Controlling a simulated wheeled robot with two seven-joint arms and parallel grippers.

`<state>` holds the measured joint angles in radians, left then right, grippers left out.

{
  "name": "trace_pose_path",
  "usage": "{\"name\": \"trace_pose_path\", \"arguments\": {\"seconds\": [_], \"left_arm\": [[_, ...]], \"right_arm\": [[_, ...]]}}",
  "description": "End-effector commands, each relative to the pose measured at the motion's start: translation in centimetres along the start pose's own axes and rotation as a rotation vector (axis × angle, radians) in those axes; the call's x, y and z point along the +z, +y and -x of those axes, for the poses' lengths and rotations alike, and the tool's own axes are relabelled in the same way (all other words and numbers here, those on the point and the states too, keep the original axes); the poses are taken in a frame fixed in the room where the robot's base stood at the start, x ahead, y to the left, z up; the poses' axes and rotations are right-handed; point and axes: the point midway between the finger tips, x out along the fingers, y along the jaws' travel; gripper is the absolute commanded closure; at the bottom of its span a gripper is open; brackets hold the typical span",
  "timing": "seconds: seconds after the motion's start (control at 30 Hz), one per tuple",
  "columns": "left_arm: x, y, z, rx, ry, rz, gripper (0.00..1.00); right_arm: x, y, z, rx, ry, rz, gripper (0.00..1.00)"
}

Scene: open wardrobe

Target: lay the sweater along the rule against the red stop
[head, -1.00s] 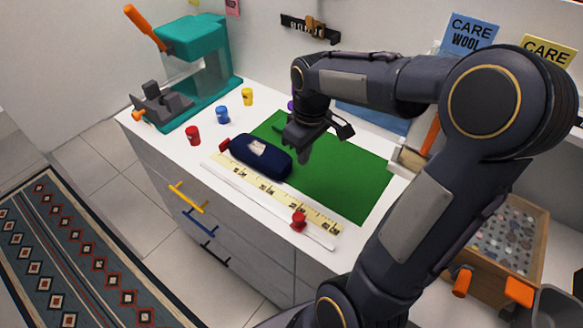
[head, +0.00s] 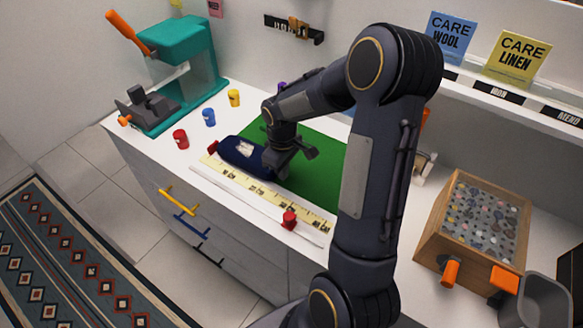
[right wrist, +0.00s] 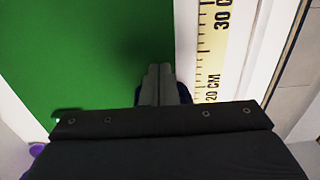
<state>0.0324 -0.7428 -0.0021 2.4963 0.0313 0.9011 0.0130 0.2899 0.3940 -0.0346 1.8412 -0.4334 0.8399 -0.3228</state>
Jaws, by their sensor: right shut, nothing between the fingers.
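The sweater (head: 238,150), a dark blue folded bundle with a pale patch, lies along the back edge of the yellow rule (head: 262,187). Its left end is close to the red stop (head: 213,147); I cannot tell whether they touch. My right gripper (head: 276,172) is shut and empty at the sweater's right end, partly hiding it. In the right wrist view the shut fingers (right wrist: 160,84) point down beside the rule (right wrist: 208,50), with a little dark blue showing around them. Contact with the sweater is unclear. My left gripper is out of view.
The green mat (head: 318,185) lies behind the rule. A red knob (head: 289,219) stands near the rule's right part. Red (head: 180,139), blue (head: 209,117) and yellow (head: 234,98) cups stand left. A teal press (head: 185,65) stands back left, a wooden tray (head: 432,225) right.

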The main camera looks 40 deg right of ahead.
Motion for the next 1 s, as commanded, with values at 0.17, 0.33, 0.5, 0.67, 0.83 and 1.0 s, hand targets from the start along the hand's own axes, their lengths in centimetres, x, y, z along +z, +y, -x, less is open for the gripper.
{"name": "trace_pose_path", "arguments": {"seconds": [0.17, 0.33, 0.5, 0.67, 0.83, 1.0], "left_arm": [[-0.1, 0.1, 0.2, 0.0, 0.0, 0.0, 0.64], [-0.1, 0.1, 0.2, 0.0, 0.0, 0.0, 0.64], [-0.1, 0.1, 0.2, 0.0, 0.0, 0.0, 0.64], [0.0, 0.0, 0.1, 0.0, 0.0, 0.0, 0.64], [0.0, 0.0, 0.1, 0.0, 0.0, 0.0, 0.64], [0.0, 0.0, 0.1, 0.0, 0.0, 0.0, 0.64]], "right_arm": [[-0.8, 0.0, 0.0, 0.0, -0.001, -0.001, 1.0], [-0.8, 0.0, 0.0, 0.0, 0.0, -0.001, 1.0], [-1.1, 0.0, 0.0, 0.0, 0.0, 0.0, 1.0], [-3.0, 0.0, 0.0, 0.0, 0.001, 0.001, 1.0], [-3.5, 0.0, 0.0, 0.0, 0.001, 0.0, 1.0], [-3.5, -0.1, 0.0, 0.0, 0.003, 0.0, 1.0]]}}
